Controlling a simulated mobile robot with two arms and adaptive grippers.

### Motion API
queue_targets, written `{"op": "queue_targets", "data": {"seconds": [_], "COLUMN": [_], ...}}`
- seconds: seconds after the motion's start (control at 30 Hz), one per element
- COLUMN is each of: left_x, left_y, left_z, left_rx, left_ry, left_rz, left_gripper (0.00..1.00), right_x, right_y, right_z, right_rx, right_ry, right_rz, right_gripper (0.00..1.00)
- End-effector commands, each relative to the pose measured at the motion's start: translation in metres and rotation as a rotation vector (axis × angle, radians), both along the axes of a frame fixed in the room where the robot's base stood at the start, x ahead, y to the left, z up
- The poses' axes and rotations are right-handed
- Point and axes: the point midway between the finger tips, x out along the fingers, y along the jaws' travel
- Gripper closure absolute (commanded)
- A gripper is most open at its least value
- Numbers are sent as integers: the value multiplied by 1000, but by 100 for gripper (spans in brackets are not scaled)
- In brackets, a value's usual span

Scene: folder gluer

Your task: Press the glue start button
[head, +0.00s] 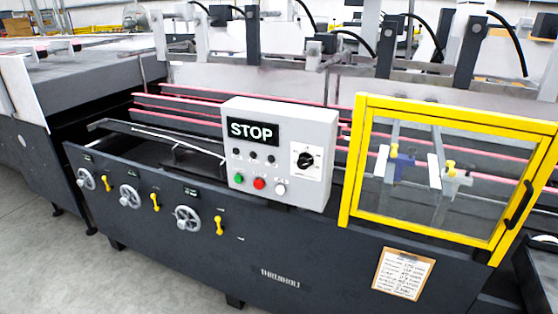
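A light grey control box (290,122) stands on the front of the dark folder gluer, in the middle of the head view. Its black display (252,131) reads STOP in white. Along its lower face are a green button (238,178), a red button (259,183) and a white button (280,189). Small dark knobs or lamps (254,155) sit in a row above them. A black rotary switch (306,160) on a white plate is at the right. The button labels are too small to read. Neither of my grippers is in view.
A yellow-framed clear guard (357,160) with a black handle (518,205) is to the right. Handwheels (187,218) and yellow levers (219,226) project from the machine front at left. A clipboard (403,273) hangs below the guard. Grey floor (60,275) is open at lower left.

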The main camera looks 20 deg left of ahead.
Motion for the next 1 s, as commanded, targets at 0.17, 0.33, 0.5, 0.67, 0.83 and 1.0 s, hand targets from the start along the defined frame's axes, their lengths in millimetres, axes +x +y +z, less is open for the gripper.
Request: {"op": "queue_targets", "data": {"seconds": [0.17, 0.33, 0.5, 0.67, 0.83, 1.0], "left_x": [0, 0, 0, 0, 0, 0], "left_y": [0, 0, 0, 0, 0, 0], "left_z": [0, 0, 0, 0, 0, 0], "left_rx": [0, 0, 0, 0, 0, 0], "left_ry": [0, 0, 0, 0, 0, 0], "left_rz": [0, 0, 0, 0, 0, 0], "left_gripper": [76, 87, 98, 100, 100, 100], "right_x": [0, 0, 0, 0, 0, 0], "right_y": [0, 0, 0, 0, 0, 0], "right_z": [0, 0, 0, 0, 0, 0], "right_rx": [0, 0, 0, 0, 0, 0], "right_ry": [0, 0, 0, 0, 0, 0], "right_rz": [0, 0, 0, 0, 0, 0], "right_gripper": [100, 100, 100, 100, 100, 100]}}
